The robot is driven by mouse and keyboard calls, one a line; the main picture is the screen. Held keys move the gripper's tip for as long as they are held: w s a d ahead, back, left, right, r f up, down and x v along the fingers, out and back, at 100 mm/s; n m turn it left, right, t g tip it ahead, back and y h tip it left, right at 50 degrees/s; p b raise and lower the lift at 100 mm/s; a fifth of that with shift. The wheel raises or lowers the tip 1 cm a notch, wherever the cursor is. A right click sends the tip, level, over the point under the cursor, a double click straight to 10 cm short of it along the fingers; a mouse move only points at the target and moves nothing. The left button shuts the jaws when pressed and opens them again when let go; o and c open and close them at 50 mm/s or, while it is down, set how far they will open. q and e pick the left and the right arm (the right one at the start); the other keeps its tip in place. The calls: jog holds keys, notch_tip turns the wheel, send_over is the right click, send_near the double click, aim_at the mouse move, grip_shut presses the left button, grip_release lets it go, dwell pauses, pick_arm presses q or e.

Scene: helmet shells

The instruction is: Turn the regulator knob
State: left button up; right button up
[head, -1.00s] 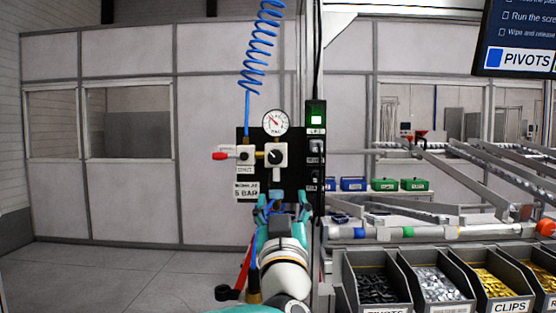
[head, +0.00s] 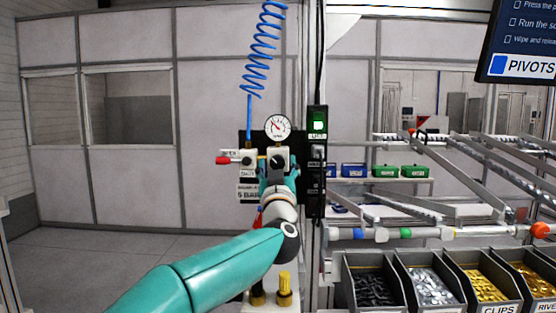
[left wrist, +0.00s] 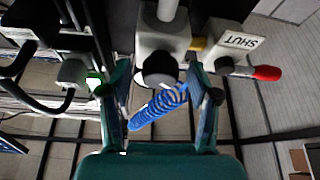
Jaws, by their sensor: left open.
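The black regulator knob (head: 276,161) sits on the front of a white regulator block on the dark panel, below the round pressure gauge (head: 278,127). In the left wrist view the knob (left wrist: 160,69) shows large, near the middle, on the white block (left wrist: 161,38). My left gripper (head: 279,176) is right in front of the regulator and partly covers it. In the left wrist view its fingers (left wrist: 160,93) are spread wide, with the knob lying between and just beyond the tips. No contact shows. My right gripper is not in view.
A red-handled valve (head: 230,160) labelled SHUT is left of the regulator. A coiled blue hose (head: 263,50) hangs above it. A dark box with a green light (head: 318,122) is on the post at right. Part bins (head: 371,281) and rails stand further right.

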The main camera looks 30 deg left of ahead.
pick_arm(q)
jog(key=shift+w, duration=0.1)
jog(key=shift+c, duration=0.3)
jog(key=c, duration=1.1)
jog(key=shift+r+m+h, duration=0.1)
jog(key=shift+m+h, duration=0.2)
jog(key=shift+m, duration=0.3)
jog(key=m+t+h+p, duration=0.1)
jog(key=m+h, duration=0.1)
jog(key=m, duration=0.1)
jog(key=shift+a+m, duration=0.15)
jog(key=shift+m, duration=0.25)
jog(key=m+h+p, duration=0.1)
jog(key=m, duration=0.2)
jog(key=m+h+p, duration=0.1)
jog(key=m+h, duration=0.1)
jog(key=m, duration=0.1)
jog(key=shift+r+m, duration=0.1)
jog(key=shift+m, duration=0.2)
jog(key=m+h+p, duration=0.1)
jog(key=m, duration=0.2)
jog(key=m+h+p, duration=0.2)
jog(key=m, duration=0.1)
jog(key=shift+g, duration=0.3)
jog(key=shift+m+p, duration=0.7)
jog(key=shift+m, duration=0.4)
